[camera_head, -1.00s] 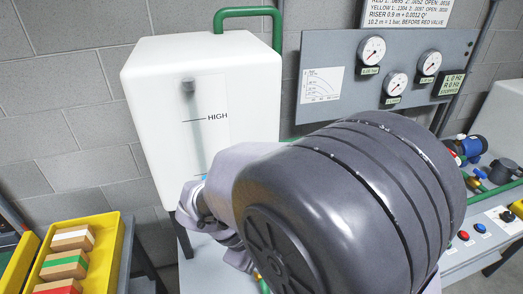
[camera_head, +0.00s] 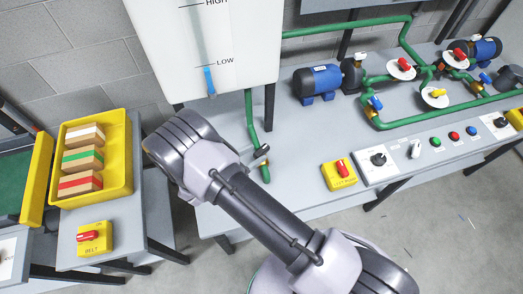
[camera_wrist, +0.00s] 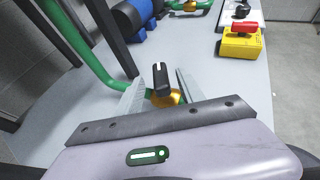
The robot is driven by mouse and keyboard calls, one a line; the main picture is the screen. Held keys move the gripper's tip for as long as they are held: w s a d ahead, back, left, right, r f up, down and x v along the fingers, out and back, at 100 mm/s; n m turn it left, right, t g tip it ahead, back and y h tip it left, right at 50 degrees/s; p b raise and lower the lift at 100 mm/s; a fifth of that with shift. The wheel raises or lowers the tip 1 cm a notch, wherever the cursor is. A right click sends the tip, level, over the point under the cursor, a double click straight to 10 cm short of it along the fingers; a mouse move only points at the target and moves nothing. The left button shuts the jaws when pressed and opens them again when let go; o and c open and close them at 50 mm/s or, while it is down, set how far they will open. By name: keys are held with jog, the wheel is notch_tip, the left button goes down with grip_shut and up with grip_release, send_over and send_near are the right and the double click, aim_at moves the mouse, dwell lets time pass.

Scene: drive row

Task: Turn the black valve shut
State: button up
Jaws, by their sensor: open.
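The black valve (camera_wrist: 161,78) has a dark handle on a brass-coloured body and sits on a green pipe (camera_wrist: 92,57) in the wrist view. My gripper (camera_wrist: 159,77) is open, with one finger on each side of the handle. I cannot tell whether either finger touches it. In the head view the black valve (camera_head: 261,151) shows small at the lower end of the green pipe (camera_head: 250,118) below the white tank (camera_head: 160,50). My arm hides most of my gripper there.
A yellow box with a red switch (camera_head: 340,174) stands to the right of the valve. A blue pump (camera_head: 318,80) and more green piping stand behind. The tank's dark leg (camera_wrist: 112,38) is close on the left in the wrist view. A yellow tray (camera_head: 120,188) holds blocks at left.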

aim_at(260, 151)
jog(key=x, duration=0.4)
jog(key=shift+w+d, duration=0.1)
jog(key=shift+c, duration=0.4)
grip_shut()
